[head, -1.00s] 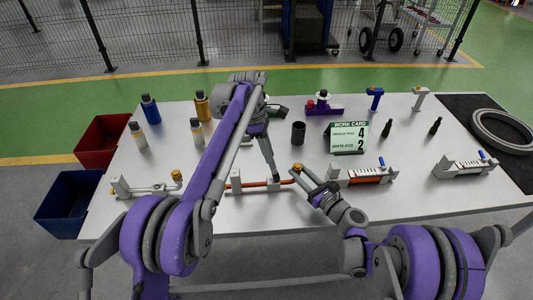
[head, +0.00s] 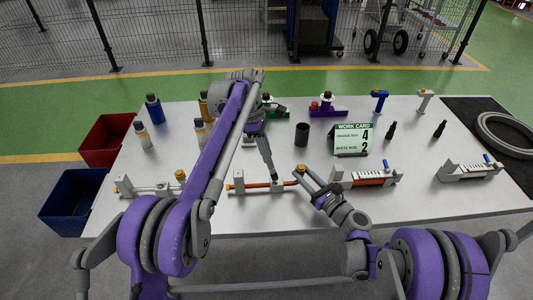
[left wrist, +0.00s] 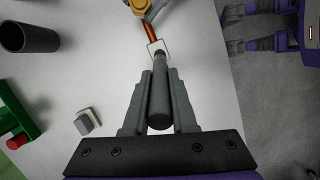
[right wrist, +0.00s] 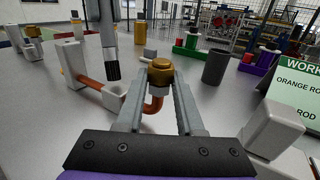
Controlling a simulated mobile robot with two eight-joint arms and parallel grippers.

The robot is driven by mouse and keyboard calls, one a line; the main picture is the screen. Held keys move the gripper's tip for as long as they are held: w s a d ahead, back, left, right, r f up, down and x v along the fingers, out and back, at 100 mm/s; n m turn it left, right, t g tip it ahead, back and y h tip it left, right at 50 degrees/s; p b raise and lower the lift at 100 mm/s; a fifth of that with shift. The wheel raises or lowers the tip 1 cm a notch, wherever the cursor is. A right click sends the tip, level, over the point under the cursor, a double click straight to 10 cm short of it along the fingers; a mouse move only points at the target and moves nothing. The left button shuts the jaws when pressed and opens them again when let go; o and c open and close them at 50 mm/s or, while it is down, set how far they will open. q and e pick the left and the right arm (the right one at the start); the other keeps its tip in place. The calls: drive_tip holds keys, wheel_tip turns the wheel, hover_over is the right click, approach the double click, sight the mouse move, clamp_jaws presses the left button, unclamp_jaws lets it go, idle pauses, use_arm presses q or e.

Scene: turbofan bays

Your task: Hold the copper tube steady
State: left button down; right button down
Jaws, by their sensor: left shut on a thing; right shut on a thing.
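The copper tube (head: 262,186) lies in a fixture with white blocks near the table's front edge. Its near end bends up to a brass nut (right wrist: 160,72). My right gripper (head: 309,180) is shut on the tube's nut end, with the fingers on either side in the right wrist view. My left gripper (head: 263,146) is shut on a dark grey cylindrical tool (left wrist: 160,98). The tool points down at a white block (right wrist: 115,94) on the tube. Its dark tip (right wrist: 113,70) appears just above that block in the right wrist view; contact is unclear.
A similar tube fixture (head: 150,189) stands left, and a rod rack (head: 368,178) right. A black cup (head: 301,134), work card (head: 352,139) and several bottles stand behind. Red (head: 108,141) and blue (head: 72,200) bins sit off the left edge.

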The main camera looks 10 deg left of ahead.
use_arm(q)
drive_tip(key=shift+r, duration=4.05)
use_arm(e)
drive_tip(key=shift+c, duration=2.3)
unclamp_jaws()
drive_tip(key=shift+d, duration=0.1)
drive_tip(key=v, duration=1.2)
